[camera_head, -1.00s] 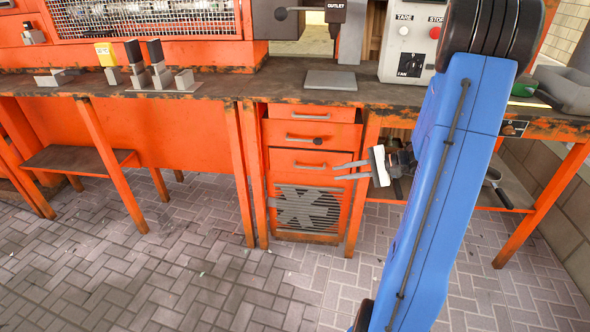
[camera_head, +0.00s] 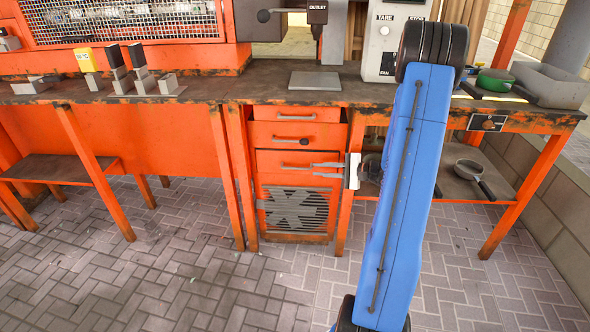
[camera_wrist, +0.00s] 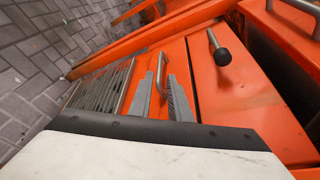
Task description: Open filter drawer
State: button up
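The filter drawer (camera_head: 264,184) is the low orange front with a dark vent grille (camera_head: 293,208) in the orange cabinet under the bench. It looks closed. Its metal handle (camera_wrist: 161,72) shows in the wrist view, beside the grille. My gripper (camera_head: 312,167) is in front of this drawer, reaching in from the right. In the wrist view my gripper (camera_wrist: 160,84) is open, with one grey finger on each side of the handle's line. The handle appears to lie between or just beyond the fingertips. I cannot tell whether they touch it.
Above are a drawer with a black-knobbed lever (camera_head: 304,141) and a top drawer with a bar handle (camera_head: 295,116). The lever sits close to my fingers in the wrist view. An orange bench leg (camera_head: 343,220) stands right of the cabinet. The brick floor (camera_head: 200,270) in front is clear.

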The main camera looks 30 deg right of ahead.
aim_at(299, 168)
jog(key=x, duration=1.1)
grip_shut()
